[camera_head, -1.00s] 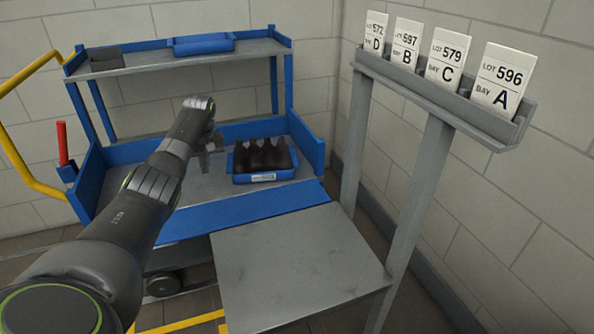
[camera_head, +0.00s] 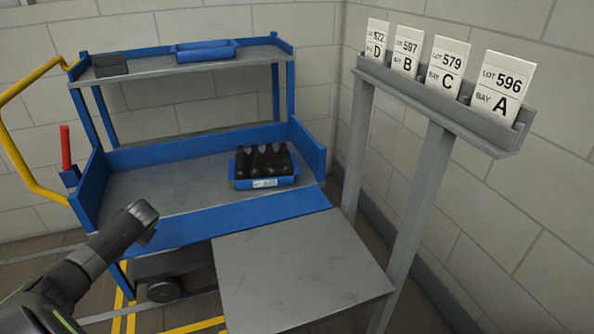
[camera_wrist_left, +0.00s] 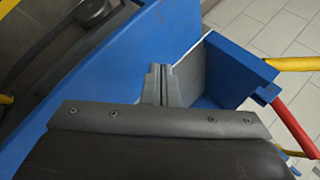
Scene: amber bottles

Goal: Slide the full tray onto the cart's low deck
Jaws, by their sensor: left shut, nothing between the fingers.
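The blue tray (camera_head: 264,183) holds several dark bottles (camera_head: 262,160) standing upright and has a white label on its front. It rests on the right part of the cart's grey low deck (camera_head: 165,190), behind the blue front lip (camera_head: 240,211). My left gripper is shut and empty; its closed fingers show in the left wrist view (camera_wrist_left: 161,86), over the blue lip near the cart's left end. In the head view the left arm is at the lower left, well apart from the tray, and its fingers are hidden. My right gripper is not in view.
A bare grey table (camera_head: 300,270) stands against the cart's front right. The upper shelf (camera_head: 180,62) holds a blue tray (camera_head: 205,49) and a dark box (camera_head: 110,64). A post-mounted card rack (camera_head: 440,105) stands right. A red handle (camera_head: 65,147) and yellow rail (camera_head: 20,160) are left.

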